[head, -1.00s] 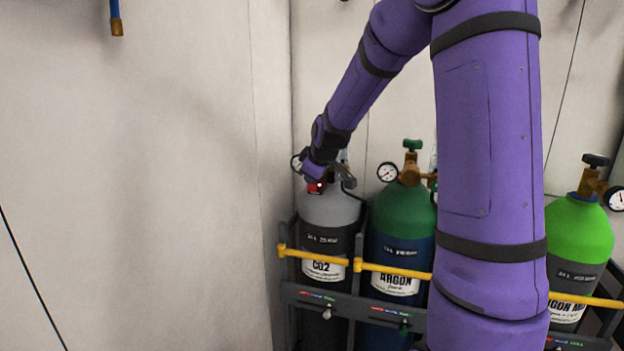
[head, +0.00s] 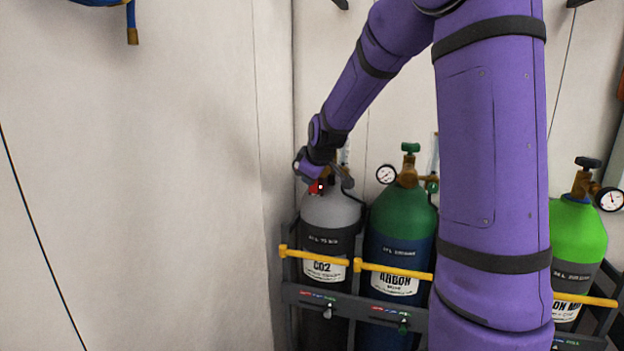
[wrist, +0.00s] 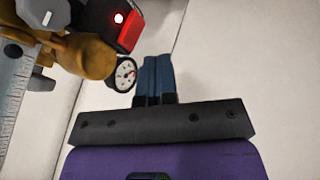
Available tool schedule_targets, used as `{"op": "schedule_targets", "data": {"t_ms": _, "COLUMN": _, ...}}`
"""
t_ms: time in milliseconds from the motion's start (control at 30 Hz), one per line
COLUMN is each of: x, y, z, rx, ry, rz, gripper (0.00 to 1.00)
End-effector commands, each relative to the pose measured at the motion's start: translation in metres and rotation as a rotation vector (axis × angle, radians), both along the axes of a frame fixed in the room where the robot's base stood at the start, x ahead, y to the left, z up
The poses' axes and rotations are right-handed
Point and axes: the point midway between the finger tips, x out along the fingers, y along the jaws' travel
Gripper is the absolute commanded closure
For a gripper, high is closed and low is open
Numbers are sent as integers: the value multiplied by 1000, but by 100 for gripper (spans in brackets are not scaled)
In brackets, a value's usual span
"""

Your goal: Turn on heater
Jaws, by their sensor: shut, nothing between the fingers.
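The heater is a small red and black unit at the top of the grey CO2 cylinder (head: 330,210). In the wrist view the heater (wrist: 128,32) shows a red block and a glowing red-white light, upper left of centre. It also shows in the head view (head: 316,187), partly hidden by my wrist. My gripper (wrist: 156,60) is shut and empty, its two dark blue fingers side by side. The fingertips appear just below and right of the red block in the wrist view; I cannot tell whether they touch it.
A brass regulator (wrist: 85,55) and a round gauge (wrist: 122,76) sit close left of my fingers. The green argon cylinder (head: 402,215) stands to the right, behind a yellow retaining bar (head: 390,270). Pale wall panels (head: 180,180) leave free room on the left.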

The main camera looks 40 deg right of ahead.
Motion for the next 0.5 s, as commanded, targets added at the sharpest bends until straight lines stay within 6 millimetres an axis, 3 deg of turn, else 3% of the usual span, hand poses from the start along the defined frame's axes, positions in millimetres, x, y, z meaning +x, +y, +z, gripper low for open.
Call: {"op": "schedule_targets", "data": {"t_ms": 500, "x": -34, "y": 0, "z": 64, "rx": -1, "ry": -2, "rz": -3, "gripper": 100}}
